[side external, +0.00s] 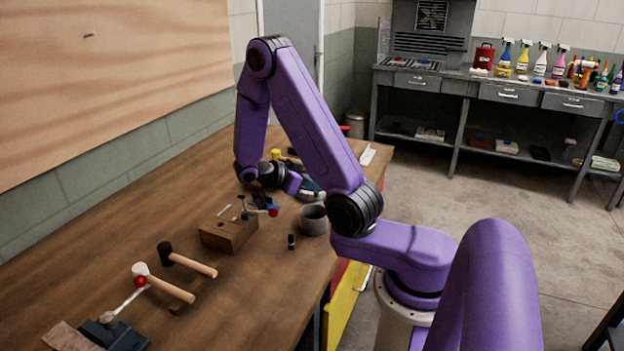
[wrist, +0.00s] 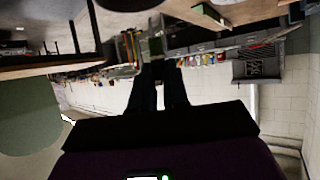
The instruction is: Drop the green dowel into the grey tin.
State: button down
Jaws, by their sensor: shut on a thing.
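My gripper (wrist: 157,66) is shut on a dull green piece, which I take for the green dowel (wrist: 155,46), between its fingertips in the wrist view. The hand looks tipped near level, as the far bench shows upside down beyond the fingers. In the side view my purple hand is above the worktable, behind the grey tin (side external: 313,221). Its fingertips and the dowel cannot be made out there. The tin stands upright near the table's right edge, and its inside is mostly hidden.
A wooden block (side external: 228,233) stands left of the tin, with a red-knobbed tool behind it. A small black piece (side external: 291,241) stands between block and tin. Two mallets (side external: 190,260) (side external: 168,287) lie towards the front. A bench with bottles (side external: 505,92) is farther back.

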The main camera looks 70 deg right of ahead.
jog(key=c, duration=1.1)
grip_release()
jog(key=shift+o, duration=0.2)
jog(key=v, duration=1.7)
jog(key=shift+w+a+r, duration=0.1)
jog(key=shift+a, duration=0.05)
